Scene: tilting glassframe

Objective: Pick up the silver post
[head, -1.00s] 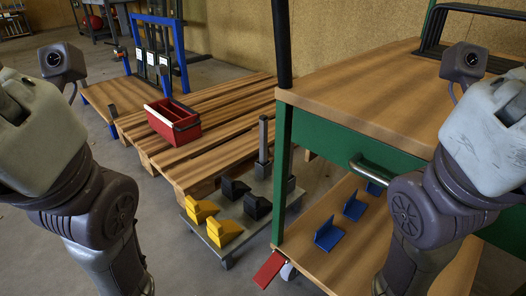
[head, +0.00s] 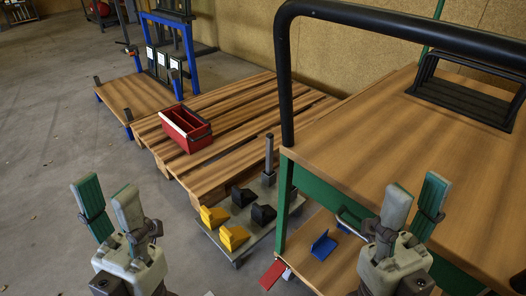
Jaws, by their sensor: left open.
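The silver post (head: 269,155) stands upright in a block-shaped foot at the back right of a low grey platform (head: 237,249), close to the green cart leg. My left gripper (head: 106,194) is at the lower left, fingers apart and pointing up, with nothing between them. It is well to the left of the post and nearer the camera. My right gripper (head: 418,190) is at the lower right in front of the cart, also with its fingers apart and empty. Neither gripper touches the post.
Yellow blocks (head: 233,237) and black blocks (head: 243,196) sit on the platform. A red bin (head: 186,130) is on the wooden pallet (head: 235,112). The green cart (head: 325,190) with its black handle (head: 400,22) stands at right. Floor is clear at left.

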